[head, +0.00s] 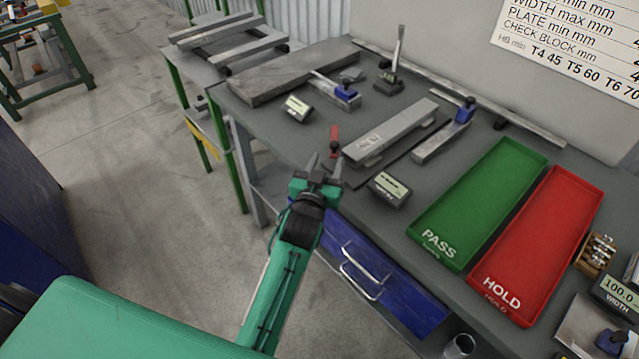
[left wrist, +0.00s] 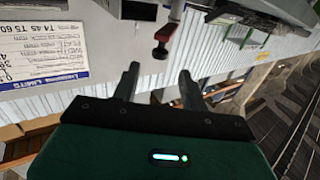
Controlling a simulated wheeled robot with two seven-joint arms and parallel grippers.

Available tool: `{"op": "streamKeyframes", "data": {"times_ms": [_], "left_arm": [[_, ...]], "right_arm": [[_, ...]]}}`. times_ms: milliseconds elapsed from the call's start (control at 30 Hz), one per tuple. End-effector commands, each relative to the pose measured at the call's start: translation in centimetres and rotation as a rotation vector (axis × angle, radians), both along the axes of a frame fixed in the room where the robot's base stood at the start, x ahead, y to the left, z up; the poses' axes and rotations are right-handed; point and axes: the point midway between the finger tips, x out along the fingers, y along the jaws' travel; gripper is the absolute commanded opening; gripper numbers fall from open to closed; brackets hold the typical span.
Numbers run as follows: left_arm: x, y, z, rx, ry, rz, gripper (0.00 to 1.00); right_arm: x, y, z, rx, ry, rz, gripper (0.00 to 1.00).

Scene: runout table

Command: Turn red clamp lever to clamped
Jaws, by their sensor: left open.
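The red clamp lever (head: 334,136) stands upright near the front left edge of the table, beside the light metal bar. In the left wrist view the lever (left wrist: 165,35) shows ahead of the fingers, a little above the gap between them. My left gripper (head: 324,164) is open and empty, just in front of the lever and apart from it. Its two fingers (left wrist: 160,85) also show in the left wrist view. My right gripper is not in view.
A light metal bar (head: 392,133) lies beside the lever. A small display (head: 389,189) stands to its right, and another display (head: 298,108) to its left. The green PASS tray (head: 480,200) and red HOLD tray (head: 545,240) lie on the right. A blue drawer (head: 365,265) is below the table edge.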

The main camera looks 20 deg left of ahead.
Motion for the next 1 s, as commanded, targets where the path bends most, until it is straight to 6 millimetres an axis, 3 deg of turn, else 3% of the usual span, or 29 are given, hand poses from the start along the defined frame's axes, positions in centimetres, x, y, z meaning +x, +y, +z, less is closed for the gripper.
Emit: {"op": "streamKeyframes", "data": {"times_ms": [100, 300, 733, 767, 867, 1000], "left_arm": [[-2.4, 0.0, -0.3, -0.002, 0.001, 0.001, 0.44], [-5.0, -0.1, -0.1, -0.001, -0.001, 0.000, 0.44], [-6.0, -0.1, 0.1, -0.001, -0.001, 0.000, 0.44], [-6.0, -0.1, 0.1, -0.001, -0.001, 0.000, 0.42], [-6.1, 0.3, -0.2, 0.025, -0.005, 0.001, 0.23], [-6.8, 3.2, -1.8, 0.232, -0.037, 0.006, 0.00]], "right_arm": [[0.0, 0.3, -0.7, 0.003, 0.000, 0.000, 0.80], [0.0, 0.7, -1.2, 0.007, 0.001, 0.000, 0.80], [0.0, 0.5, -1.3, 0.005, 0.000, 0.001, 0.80], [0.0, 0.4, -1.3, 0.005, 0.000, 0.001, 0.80], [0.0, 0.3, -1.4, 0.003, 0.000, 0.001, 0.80], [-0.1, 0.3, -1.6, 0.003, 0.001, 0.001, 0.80]]}}
